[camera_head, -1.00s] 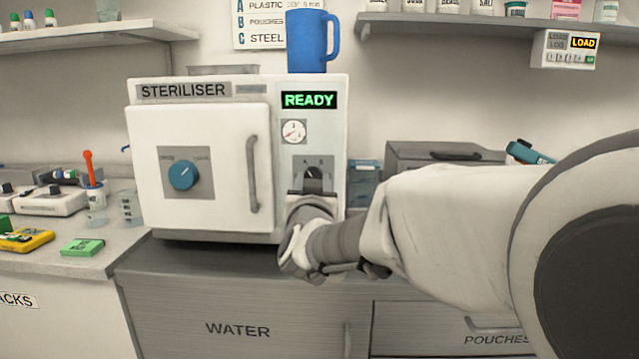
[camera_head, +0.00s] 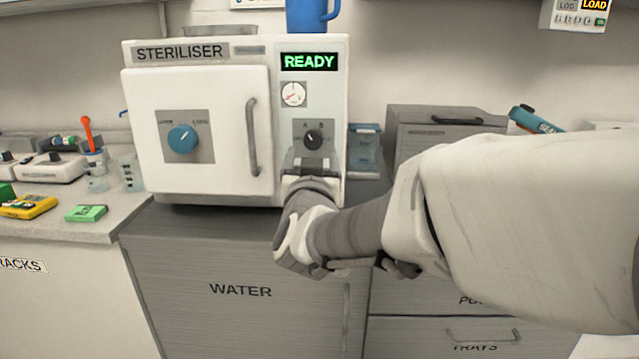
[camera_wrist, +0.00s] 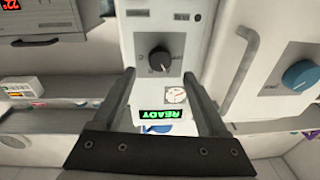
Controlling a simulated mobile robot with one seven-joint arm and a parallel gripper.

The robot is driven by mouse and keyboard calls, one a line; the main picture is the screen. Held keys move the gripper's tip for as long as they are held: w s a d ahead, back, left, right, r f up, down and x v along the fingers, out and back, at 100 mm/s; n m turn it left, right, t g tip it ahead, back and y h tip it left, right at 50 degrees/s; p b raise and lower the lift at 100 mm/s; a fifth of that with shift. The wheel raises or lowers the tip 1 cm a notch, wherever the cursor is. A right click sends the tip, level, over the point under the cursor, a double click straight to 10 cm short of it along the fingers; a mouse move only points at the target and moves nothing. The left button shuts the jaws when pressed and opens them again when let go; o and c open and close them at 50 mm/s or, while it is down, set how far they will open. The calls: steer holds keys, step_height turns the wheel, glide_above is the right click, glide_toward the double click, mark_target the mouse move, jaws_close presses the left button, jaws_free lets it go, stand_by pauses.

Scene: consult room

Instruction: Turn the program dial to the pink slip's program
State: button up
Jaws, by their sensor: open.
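The program dial (camera_head: 312,139) is a black knob on a grey plate at the right of the white steriliser (camera_head: 197,190). Letters A and B show above it; its exact pointing is too small to read. The dial also shows in the wrist view (camera_wrist: 160,60), upside down. My gripper (camera_head: 312,163) is just below the dial in the head view. In the wrist view my gripper (camera_wrist: 160,74) is open, its two fingers apart with the dial between them in the picture. Nothing is held, and I see no contact. I cannot make out a pink slip.
A blue-faced knob (camera_head: 182,139) sits on the steriliser door, with a vertical door handle (camera_head: 252,136) beside it. The green READY display (camera_head: 309,62) and a gauge (camera_head: 293,94) are above the dial. A blue mug (camera_head: 306,16) stands on top. A grey box (camera_head: 445,135) is at right.

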steer(key=s+f+p, duration=0.1)
steer(key=s, duration=1)
steer(key=shift+s+p, duration=0.4)
steer(key=shift+d, duration=0.1)
